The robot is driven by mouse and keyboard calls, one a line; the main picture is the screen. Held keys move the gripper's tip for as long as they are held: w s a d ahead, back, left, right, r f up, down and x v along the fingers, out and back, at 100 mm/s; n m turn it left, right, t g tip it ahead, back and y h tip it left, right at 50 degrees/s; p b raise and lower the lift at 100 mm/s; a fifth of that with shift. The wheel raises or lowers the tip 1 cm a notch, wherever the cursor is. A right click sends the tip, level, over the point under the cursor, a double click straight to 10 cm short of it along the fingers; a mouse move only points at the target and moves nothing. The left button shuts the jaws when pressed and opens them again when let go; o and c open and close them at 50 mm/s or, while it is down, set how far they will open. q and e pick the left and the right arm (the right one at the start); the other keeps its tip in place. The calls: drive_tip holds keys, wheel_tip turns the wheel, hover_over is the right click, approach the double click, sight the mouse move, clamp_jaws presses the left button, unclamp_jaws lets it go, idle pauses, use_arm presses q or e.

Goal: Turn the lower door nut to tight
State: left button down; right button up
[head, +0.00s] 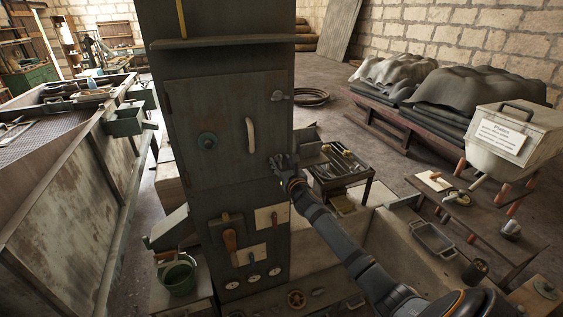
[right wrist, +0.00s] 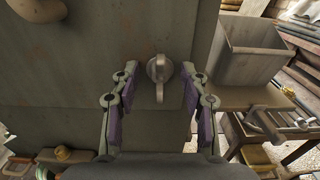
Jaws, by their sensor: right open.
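The tall grey cabinet (head: 185,130) stands in the middle of the head view, its door shut flat. The upper door nut (head: 279,96) shows at the door's right edge. The lower door nut (right wrist: 160,70) is a pale metal wing nut in the right wrist view, with one wing pointing down. My right gripper (head: 275,161) is at the door's lower right edge and hides this nut in the head view. In the right wrist view its fingers (right wrist: 158,88) are open, one on each side of the nut, with visible gaps. My left gripper is not in view.
A low table with tools (head: 342,165) is right of the cabinet. A grey bin (right wrist: 258,50) is close to the right finger's side in the right wrist view.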

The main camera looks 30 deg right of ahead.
clamp_jaws()
